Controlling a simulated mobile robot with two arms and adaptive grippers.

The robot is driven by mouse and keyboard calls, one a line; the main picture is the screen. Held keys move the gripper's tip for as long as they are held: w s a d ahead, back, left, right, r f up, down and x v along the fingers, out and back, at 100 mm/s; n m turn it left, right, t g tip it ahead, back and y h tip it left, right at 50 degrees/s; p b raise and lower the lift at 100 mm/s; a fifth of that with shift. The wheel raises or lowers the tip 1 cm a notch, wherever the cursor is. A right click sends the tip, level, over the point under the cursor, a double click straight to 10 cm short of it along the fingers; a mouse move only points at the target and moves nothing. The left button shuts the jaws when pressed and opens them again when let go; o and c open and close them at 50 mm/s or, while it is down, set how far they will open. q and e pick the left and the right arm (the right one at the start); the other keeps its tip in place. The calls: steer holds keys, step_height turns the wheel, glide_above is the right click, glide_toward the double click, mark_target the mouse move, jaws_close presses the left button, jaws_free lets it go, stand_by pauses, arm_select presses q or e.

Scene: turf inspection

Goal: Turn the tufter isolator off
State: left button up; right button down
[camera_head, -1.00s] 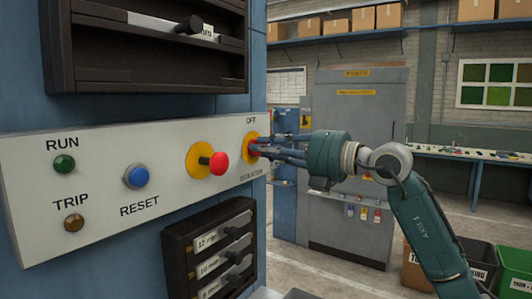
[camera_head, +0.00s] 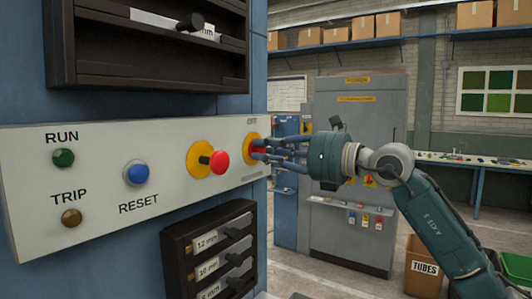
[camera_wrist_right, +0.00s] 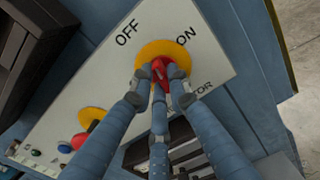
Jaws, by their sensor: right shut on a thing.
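The isolator is a red knob (camera_wrist_right: 160,70) on a yellow disc (camera_wrist_right: 165,48) at the right end of the pale control panel (camera_head: 100,225). The labels OFF and ON stand above the disc in the right wrist view. In the head view the yellow disc (camera_head: 252,141) is partly hidden behind my fingers. My right gripper (camera_head: 262,150) reaches in from the right with its fingers closed around the red knob. It also shows in the right wrist view (camera_wrist_right: 158,84), where the fingers hide part of the knob, so its exact angle is hard to tell. My left gripper is out of view.
A red mushroom button (camera_head: 219,160) on a yellow disc sits just left of the isolator. A blue RESET button (camera_head: 136,174), a green RUN lamp (camera_head: 64,158) and a brown TRIP lamp (camera_head: 72,218) are farther left. Dark gauge racks lie above and below the panel.

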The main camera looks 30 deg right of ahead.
mark_target(265, 152)
steer(key=shift+f+n, duration=0.2)
steer(key=shift+n, duration=0.9)
steer(key=c, duration=1.7)
jaws_free()
steer(key=shift+o, duration=0.2)
steer(key=shift+s+r, duration=0.1)
steer(key=shift+v, duration=1.85)
steer(key=v, duration=0.8)
steer(key=shift+s+d, duration=0.1)
